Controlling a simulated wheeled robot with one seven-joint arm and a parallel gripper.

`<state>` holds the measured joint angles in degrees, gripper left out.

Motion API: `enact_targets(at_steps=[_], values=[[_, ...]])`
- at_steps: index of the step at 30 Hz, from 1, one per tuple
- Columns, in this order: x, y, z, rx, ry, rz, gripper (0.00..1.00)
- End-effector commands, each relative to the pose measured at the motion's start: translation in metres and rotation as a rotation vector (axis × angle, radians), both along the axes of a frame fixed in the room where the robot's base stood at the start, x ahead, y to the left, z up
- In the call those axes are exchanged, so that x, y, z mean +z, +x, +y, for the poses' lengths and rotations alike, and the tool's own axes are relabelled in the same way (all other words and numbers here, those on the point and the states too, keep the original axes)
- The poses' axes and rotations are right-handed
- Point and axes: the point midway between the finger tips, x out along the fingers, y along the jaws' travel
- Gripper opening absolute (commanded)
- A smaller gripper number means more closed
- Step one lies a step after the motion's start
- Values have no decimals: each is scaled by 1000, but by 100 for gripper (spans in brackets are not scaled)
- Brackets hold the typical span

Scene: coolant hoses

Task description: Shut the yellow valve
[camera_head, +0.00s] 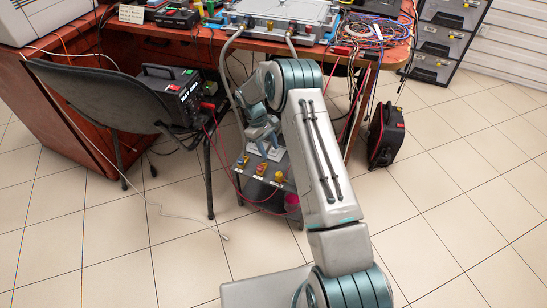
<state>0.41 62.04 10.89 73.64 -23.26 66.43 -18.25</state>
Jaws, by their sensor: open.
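A low dark grey unit (255,190) stands on the floor under the table's front edge. My gripper (266,150) points down just above and behind the row, nearest the middle and right valves. It is open with nothing seen between its fingers. I cannot tell any contact.
The wooden table (215,40) bears a metal plate unit (290,12) with hoses and more small coloured fittings. A grey chair (110,100) stands left, near a black instrument (185,95). Red cables hang by the valve unit. A black bag (386,135) stands right. Floor in front is clear.

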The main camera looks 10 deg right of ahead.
Motion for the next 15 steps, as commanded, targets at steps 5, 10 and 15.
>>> enact_targets(at_steps=[5, 10, 15], values=[[23, 7, 6, 0, 1, 1, 45], [28, 9, 8, 0, 0, 1, 45], [28, 9, 8, 0, 0, 1, 45]])
